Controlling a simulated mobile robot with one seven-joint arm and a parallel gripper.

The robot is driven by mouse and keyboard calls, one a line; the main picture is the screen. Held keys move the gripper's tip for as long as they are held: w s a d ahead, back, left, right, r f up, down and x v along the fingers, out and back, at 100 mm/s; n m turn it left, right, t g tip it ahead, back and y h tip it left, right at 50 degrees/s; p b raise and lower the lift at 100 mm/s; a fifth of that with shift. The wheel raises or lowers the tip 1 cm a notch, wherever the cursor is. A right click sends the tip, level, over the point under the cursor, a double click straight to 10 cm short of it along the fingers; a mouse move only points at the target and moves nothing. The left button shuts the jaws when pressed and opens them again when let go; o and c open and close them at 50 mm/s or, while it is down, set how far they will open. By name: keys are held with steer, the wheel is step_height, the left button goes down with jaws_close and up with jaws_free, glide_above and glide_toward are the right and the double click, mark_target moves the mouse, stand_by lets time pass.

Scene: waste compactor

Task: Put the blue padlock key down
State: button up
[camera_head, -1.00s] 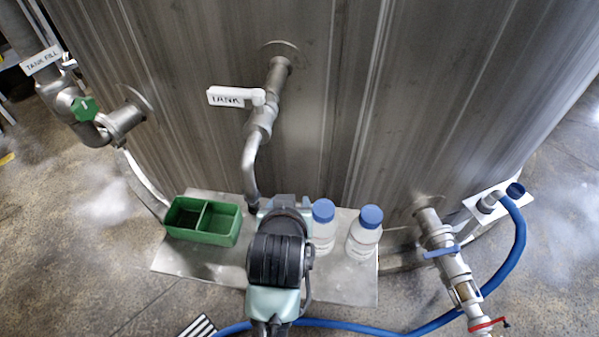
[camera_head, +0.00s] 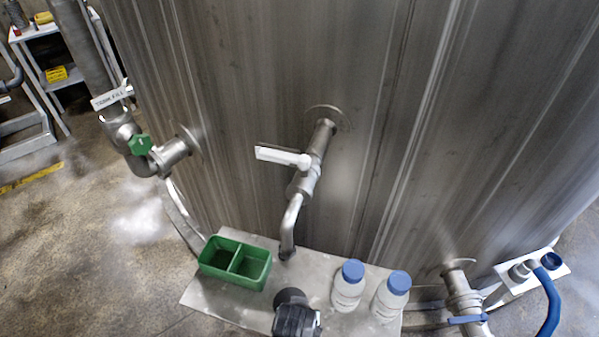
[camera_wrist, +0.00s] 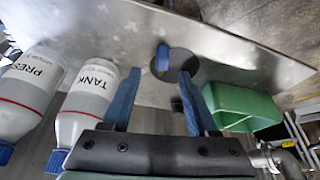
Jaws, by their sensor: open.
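My gripper (camera_wrist: 160,76) shows in the wrist view with its two blue fingers spread wide and nothing gripped. A small blue piece (camera_wrist: 162,58), which looks like the blue padlock key, is on the metal plate (camera_wrist: 235,65), just beyond the fingertips and roughly centred between them. A dark round disc (camera_wrist: 183,66) lies right beside it; I cannot tell if they are joined. In the head view only a dark part of my arm shows at the bottom edge, and the key and fingers are out of sight there.
On the plate (camera_head: 225,302), a green two-part bin (camera_head: 235,262) stands left and two blue-capped bottles, one (camera_head: 347,286) and another (camera_head: 391,297), stand right. The tank pipe (camera_head: 291,222) with a white-handled valve (camera_head: 285,156) comes down between them.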

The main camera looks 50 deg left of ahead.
steer(key=shift+b+x, duration=0.3)
steer(key=shift+x, duration=2.35)
jaws_close()
